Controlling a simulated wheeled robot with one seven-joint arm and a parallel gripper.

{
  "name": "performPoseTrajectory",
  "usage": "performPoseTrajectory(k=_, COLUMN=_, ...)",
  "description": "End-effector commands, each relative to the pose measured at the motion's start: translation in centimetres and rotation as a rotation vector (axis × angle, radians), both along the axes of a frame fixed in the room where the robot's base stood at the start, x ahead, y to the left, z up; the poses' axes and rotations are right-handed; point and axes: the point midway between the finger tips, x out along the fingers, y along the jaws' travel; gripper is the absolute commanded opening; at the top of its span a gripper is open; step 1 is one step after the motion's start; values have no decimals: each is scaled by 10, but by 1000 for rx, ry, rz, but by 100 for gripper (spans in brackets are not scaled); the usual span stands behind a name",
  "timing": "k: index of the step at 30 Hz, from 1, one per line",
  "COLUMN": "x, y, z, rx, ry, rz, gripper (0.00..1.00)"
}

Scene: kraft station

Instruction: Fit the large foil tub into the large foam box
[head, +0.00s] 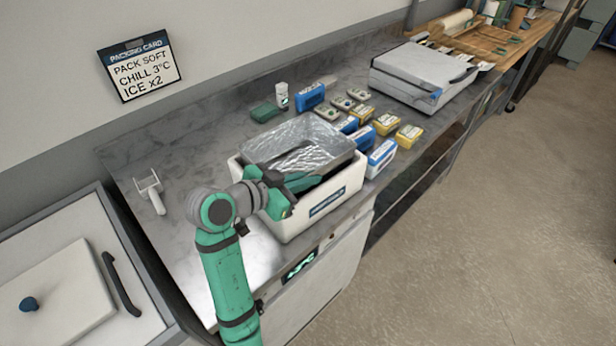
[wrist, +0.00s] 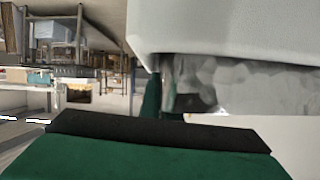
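The large foil tub (head: 318,133) is a shiny silver rectangular tray with a wide rim. In the head view it is at the mouth of the white large foam box (head: 312,223), its rim standing above the box's walls, highest at the back and right. How deep it sits is hidden. My gripper (head: 300,184) is at the tub's near-left side, above the box's front-left rim. In the wrist view, grey foil (wrist: 235,85) lies against the white box (wrist: 225,30), close to a green finger. Whether the fingers are closed on the tub wall cannot be seen.
Blue and yellow packs (head: 381,157) stand close to the box's right side. A green pack (head: 265,112) and white bottle (head: 282,95) are behind it. A large grey case (head: 422,75) is further right. Left counter is mostly clear.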

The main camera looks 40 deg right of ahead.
Motion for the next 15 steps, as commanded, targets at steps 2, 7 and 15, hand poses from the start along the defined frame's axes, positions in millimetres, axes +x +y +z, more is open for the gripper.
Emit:
performPoseTrajectory(k=2, x=0, y=0, z=-1, rx=0, ry=0, rz=0, gripper=0)
performPoseTrajectory(k=7, x=0, y=0, z=-1, rx=0, ry=0, rz=0, gripper=0)
performPoseTrajectory(k=15, x=0, y=0, z=-1, rx=0, ry=0, rz=0, gripper=25)
